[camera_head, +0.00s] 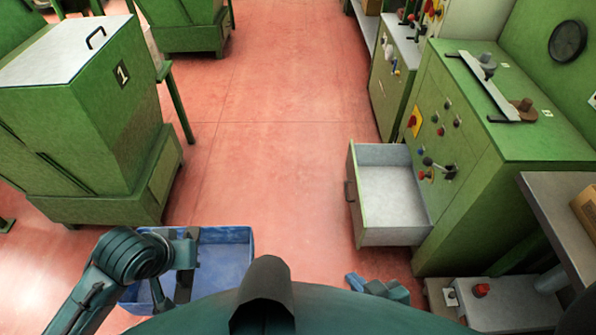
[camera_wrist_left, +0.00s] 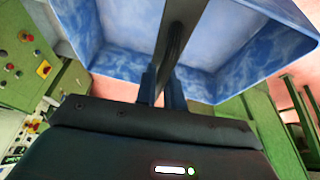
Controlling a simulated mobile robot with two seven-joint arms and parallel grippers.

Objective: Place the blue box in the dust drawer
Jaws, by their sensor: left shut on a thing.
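The blue box (camera_head: 228,262) is an open-topped, empty tray at the lower left of the head view, in front of my body. My left gripper (camera_head: 172,290) is at the box and shut on it. In the left wrist view, the fingers (camera_wrist_left: 163,88) close on a narrow dark part at the blue box (camera_wrist_left: 110,55). The dust drawer (camera_head: 392,195) is pulled out of the green machine on the right. It is light grey inside and empty. My right gripper (camera_head: 372,287) is low in front of me, apart from the box; its jaw gap is unclear.
The green machine (camera_head: 465,160) with knobs and buttons stands behind the drawer. A green cabinet marked 1 (camera_head: 85,115) stands at the left. A grey table (camera_head: 560,215) is at the right edge. The red floor (camera_head: 270,150) between is clear.

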